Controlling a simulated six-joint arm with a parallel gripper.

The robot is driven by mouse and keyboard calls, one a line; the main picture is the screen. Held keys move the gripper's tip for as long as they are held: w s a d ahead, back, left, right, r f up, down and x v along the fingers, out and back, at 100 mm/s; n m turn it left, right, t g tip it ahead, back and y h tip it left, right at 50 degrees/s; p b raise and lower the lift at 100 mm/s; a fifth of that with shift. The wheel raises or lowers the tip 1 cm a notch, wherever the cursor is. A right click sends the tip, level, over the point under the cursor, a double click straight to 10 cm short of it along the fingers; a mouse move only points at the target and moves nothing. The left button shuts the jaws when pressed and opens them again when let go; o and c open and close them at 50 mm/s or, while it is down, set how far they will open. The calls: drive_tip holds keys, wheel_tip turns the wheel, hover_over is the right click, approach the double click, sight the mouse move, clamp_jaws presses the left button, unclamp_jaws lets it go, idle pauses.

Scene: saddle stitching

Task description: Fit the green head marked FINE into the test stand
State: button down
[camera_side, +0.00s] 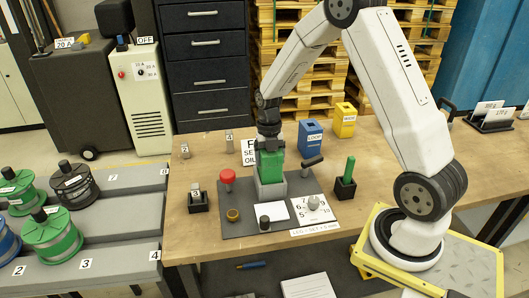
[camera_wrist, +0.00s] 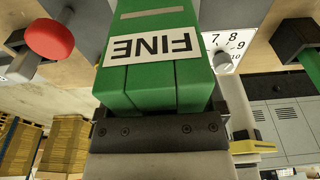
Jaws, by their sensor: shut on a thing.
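In the side view my gripper (camera_side: 268,143) points down and is shut on the green head (camera_side: 269,163). The head is upright over the grey post of the test stand (camera_side: 270,190). Its lower end appears to meet the top of the post; I cannot tell how deep it sits. In the wrist view the green head (camera_wrist: 155,65) fills the middle, with its white FINE label (camera_wrist: 149,47) upside down. The head hides the post there.
A red button (camera_side: 227,177), a dial panel (camera_side: 313,206) and a dark lever (camera_side: 312,161) are close around the post. Blue (camera_side: 310,140) and yellow (camera_side: 344,120) heads stand behind. A green piece in a black holder (camera_side: 345,180) stands to the right.

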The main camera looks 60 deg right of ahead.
drive_tip(key=shift+f, duration=1.2)
drive_tip(key=shift+f, duration=0.15)
unclamp_jaws()
drive_tip(key=r, duration=0.4)
drive_tip(key=d+r, duration=0.1)
drive_tip(key=r, duration=0.3)
drive_tip(key=w+r, duration=0.1)
drive_tip(key=r, duration=0.3)
drive_tip(key=shift+w+d, duration=0.1)
drive_tip(key=shift+d, duration=0.05)
